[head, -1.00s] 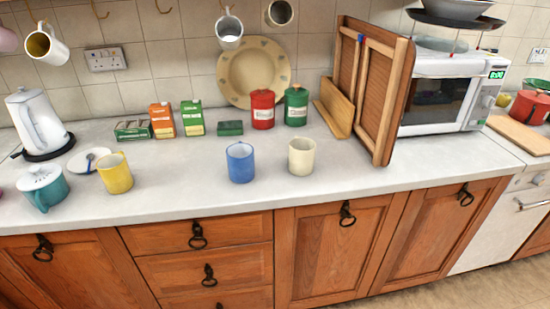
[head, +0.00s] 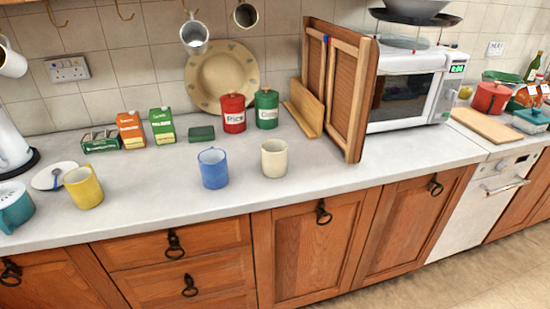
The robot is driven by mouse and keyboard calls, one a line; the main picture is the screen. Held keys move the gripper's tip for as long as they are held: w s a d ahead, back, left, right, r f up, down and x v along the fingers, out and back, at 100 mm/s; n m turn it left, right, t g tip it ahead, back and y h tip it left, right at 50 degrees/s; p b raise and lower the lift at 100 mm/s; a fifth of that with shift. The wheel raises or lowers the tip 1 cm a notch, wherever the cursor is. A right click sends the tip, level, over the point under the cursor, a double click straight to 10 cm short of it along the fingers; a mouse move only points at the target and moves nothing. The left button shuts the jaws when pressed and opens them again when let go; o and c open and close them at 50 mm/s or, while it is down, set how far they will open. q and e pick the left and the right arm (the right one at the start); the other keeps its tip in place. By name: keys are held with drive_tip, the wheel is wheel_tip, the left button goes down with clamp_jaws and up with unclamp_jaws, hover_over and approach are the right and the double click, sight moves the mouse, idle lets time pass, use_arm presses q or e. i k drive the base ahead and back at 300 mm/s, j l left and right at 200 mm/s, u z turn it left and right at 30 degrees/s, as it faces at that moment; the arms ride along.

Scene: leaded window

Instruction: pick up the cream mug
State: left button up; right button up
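The cream mug (head: 274,159) stands upright on the pale worktop (head: 330,176), near its front edge. A blue mug (head: 212,168) stands just to its left, apart from it. Neither of my grippers shows in the head view, so their state cannot be seen.
A yellow mug (head: 84,188) and a teal pot (head: 14,207) stand further left. Red (head: 233,114) and green (head: 267,110) canisters are behind the cream mug. A wooden folding screen (head: 338,90) and a microwave (head: 410,90) are to the right. Worktop around the cream mug is clear.

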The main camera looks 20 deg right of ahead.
sight(273, 155)
drive_tip(key=i+j+z, duration=0.1)
drive_tip(key=j+z, duration=0.15)
drive_tip(key=i+j+z, duration=0.1)
drive_tip(key=j+z, duration=0.15)
drive_tip(key=j, duration=0.25)
drive_tip(key=j+z, duration=0.25)
drive_tip(key=j, duration=0.15)
drive_tip(key=i, duration=0.05)
